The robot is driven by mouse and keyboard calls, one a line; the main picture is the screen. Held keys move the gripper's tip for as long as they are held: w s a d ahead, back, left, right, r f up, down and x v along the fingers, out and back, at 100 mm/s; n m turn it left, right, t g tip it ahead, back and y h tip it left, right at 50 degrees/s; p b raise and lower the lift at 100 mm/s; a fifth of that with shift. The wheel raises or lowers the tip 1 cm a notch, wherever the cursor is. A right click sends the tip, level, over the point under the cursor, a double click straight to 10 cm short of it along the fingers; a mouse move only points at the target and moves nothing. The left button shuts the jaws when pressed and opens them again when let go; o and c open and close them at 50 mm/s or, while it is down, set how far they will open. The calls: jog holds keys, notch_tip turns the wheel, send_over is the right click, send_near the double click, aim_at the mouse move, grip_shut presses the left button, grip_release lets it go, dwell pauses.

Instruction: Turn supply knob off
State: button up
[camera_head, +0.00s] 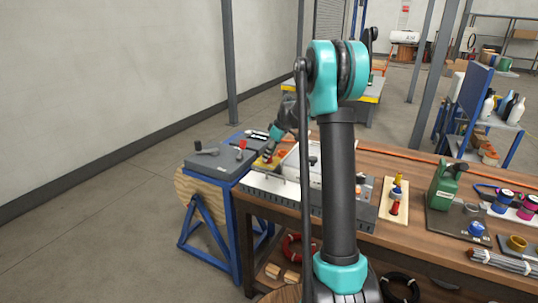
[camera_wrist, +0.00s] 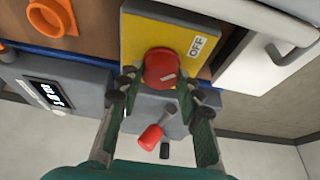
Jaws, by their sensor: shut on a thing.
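In the wrist view, the red round knob (camera_wrist: 161,64) sits on a yellow plate (camera_wrist: 138,33). A pale mark shows on the knob's face, near its lower edge. A white OFF label (camera_wrist: 197,45) is on the plate, to the right of the knob. My gripper (camera_wrist: 160,80) has one finger on each side of the knob and is shut on it. In the head view, my gripper (camera_head: 268,153) is at the yellow plate (camera_head: 262,164), between the blue-framed stand and the wooden bench; the knob is hard to make out there.
A red-tipped lever (camera_wrist: 150,138) stands close below the knob in the wrist view. A grey box with a lit display (camera_wrist: 50,95) is at left, and a white panel with a bar handle (camera_wrist: 285,45) at right. The wooden bench (camera_head: 400,165) holds many items.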

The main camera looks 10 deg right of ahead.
jog(key=o, duration=1.2)
jog(key=shift+c, duration=0.2)
jog(key=v, duration=1.2)
jog(key=s+f+m, duration=0.2)
jog(key=s, duration=0.4)
jog(key=s+a+f+m+h, duration=0.1)
jog(key=s+f+m, duration=0.1)
jog(key=s, duration=0.5)
jog(key=s+f+m+h, duration=0.1)
jog(key=s+f, duration=0.2)
jog(key=s, duration=0.3)
jog(key=shift+s+a+f+m+t, duration=0.2)
jog(key=shift+s+f+m+t, duration=0.1)
jog(key=shift+m+t, duration=0.1)
jog(key=s+f+m+h, duration=0.1)
jog(key=s+f+m, duration=0.1)
jog(key=s+f, duration=0.3)
jog(key=s+d+f+m, duration=0.1)
jog(key=s+f+m, duration=0.2)
jog(key=s, duration=1.1)
notch_tip(320, 180, down, 2)
jog(key=shift+f+t+h, duration=0.2)
jog(key=shift+t+h, duration=0.2)
